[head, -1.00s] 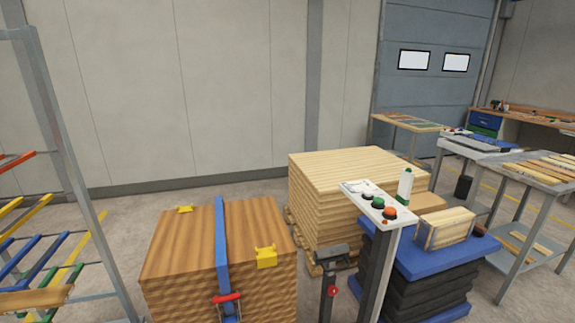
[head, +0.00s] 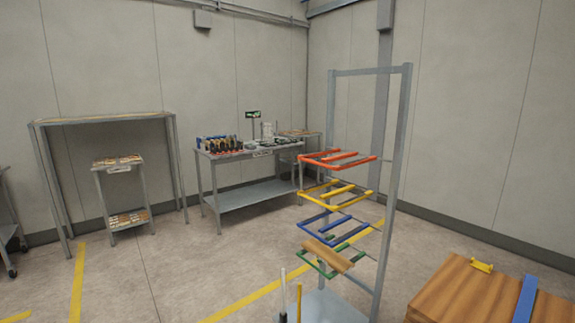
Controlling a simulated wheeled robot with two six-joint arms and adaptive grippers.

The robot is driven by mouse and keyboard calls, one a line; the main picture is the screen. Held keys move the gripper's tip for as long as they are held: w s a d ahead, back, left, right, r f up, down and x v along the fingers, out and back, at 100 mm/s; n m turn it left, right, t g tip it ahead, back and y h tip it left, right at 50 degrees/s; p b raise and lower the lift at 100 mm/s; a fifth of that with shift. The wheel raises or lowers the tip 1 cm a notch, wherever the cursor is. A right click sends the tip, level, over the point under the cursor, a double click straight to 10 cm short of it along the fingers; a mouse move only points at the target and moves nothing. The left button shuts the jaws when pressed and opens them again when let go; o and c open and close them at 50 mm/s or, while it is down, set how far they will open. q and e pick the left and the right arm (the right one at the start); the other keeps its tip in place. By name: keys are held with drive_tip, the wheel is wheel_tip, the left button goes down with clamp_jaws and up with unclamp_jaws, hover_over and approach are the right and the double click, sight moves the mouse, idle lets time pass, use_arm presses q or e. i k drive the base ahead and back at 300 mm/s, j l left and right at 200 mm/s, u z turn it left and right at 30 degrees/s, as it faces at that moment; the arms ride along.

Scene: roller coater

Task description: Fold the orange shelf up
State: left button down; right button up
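The orange shelf (head: 337,158) is the top bar-frame shelf on a grey metal rack (head: 402,150), right of the middle in the head view. It sticks out to the left of the rack, roughly level, and looks folded down. Below it are a yellow shelf (head: 334,195), a blue shelf (head: 338,227) and a green shelf (head: 310,261), which also stick out. A wooden board (head: 328,255) lies on the green shelf. Neither of my grippers is in view.
A workbench (head: 247,190) with tools stands behind the rack. A tall table (head: 105,117) and a small stand (head: 118,163) are at the left. A strapped wooden stack (head: 465,295) is at the lower right. The floor left of the rack is clear.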

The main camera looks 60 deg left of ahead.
sight(304, 157)
drive_tip(key=u, duration=1.7)
drive_tip(key=i, duration=0.15)
